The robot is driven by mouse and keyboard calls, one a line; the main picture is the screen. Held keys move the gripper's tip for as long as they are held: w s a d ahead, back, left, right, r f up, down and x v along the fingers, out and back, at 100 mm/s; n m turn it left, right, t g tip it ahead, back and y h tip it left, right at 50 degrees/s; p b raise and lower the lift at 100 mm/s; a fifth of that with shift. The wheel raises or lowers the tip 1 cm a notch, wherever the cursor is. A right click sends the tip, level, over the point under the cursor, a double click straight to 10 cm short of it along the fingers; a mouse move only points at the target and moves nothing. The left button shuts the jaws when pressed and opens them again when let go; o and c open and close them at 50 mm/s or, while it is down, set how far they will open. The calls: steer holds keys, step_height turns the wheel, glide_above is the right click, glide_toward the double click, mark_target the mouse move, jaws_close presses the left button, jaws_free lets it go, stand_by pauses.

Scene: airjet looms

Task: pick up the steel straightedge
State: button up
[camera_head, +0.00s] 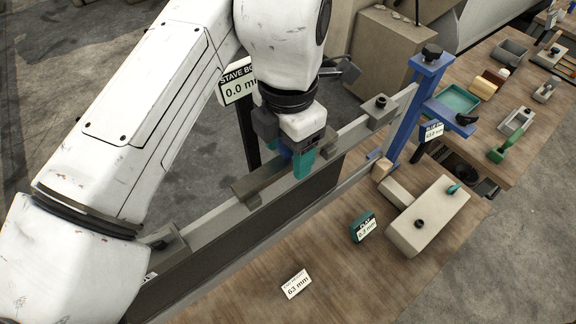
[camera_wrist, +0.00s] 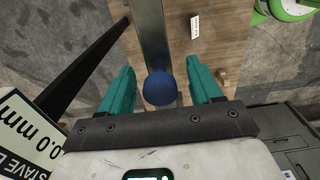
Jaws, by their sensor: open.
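A long grey metal bar (camera_head: 350,134), which looks like the steel straightedge, runs diagonally along the near work stand in the head view. In the wrist view a grey metal strip (camera_wrist: 149,30) runs from the top edge down to a round blue knob (camera_wrist: 160,88). My gripper (camera_head: 294,160) is above the bar's middle, pointing down, its teal fingers apart. In the wrist view my gripper (camera_wrist: 160,72) is open, with a finger on each side of the blue knob. I cannot tell whether the fingers touch it. The arm hides part of the bar.
A blue upright post (camera_head: 421,88) stands at the bar's right end. A stave bow sign (camera_head: 238,86) stands beside my gripper. A beige block (camera_head: 428,216) and a small teal gauge (camera_head: 363,227) sit on the wooden bench (camera_head: 345,280).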

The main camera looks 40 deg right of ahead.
steer(key=shift+f, duration=0.3)
jaws_close()
stand_by(0.5)
